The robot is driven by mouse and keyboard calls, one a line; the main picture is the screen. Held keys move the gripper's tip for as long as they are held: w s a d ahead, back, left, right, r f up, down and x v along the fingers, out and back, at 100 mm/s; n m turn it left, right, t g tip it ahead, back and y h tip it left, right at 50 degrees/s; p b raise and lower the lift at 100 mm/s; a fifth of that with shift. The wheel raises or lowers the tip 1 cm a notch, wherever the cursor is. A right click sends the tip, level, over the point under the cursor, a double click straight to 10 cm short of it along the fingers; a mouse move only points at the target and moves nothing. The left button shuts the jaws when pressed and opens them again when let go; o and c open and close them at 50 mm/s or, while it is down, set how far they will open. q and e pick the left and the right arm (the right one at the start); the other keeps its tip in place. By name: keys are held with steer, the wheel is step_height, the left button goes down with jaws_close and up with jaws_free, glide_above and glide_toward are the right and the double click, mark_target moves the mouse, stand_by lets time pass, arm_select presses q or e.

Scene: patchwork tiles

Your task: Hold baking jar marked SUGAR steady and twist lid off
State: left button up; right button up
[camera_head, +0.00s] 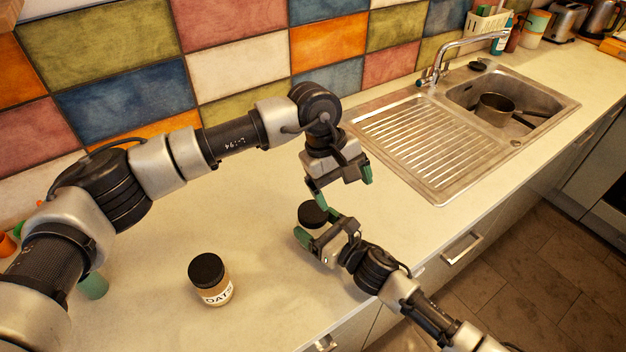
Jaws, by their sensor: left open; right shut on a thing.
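A jar with a black lid (312,213) stands on the counter near the middle. Its body is mostly hidden by my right gripper, and no label on it can be read, so I cannot confirm that it says SUGAR. My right gripper (315,230) comes in from the lower right and is shut on this jar, below the lid. My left gripper (342,189) is open just above and to the right of the lid, with its green fingertips pointing down. It looks empty and apart from the lid.
A second black-lidded jar marked OATS (217,291) stands to the left on the counter (150,300). A green object (93,286) is partly behind my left arm. The sink (530,95), holding a pot (494,110), lies back right. The counter's front edge is close to my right gripper.

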mark_target(313, 211)
arm_select(q)
steer(key=a+m+y, duration=0.1)
steer(key=w+a+m+y, duration=0.1)
steer(key=a, duration=0.1)
steer(key=a+f+t+y, duration=0.1)
steer(key=shift+w+a+m, duration=0.35)
steer(key=shift+a+m, duration=0.05)
steer(key=shift+a+f+y, duration=0.15)
steer(key=shift+a+y, duration=0.05)
steer(key=shift+y, duration=0.2)
steer(key=shift+w+f, duration=0.1)
steer(key=shift+f, duration=3.75)
steer(key=c, duration=0.9)
steer(key=n, duration=0.4)
steer(key=shift+n, duration=0.4)
steer(key=shift+c, duration=0.2)
steer(key=n, duration=0.3)
steer(key=shift+n, duration=0.4)
steer(key=n, duration=0.7)
steer(key=shift+n, duration=0.4)
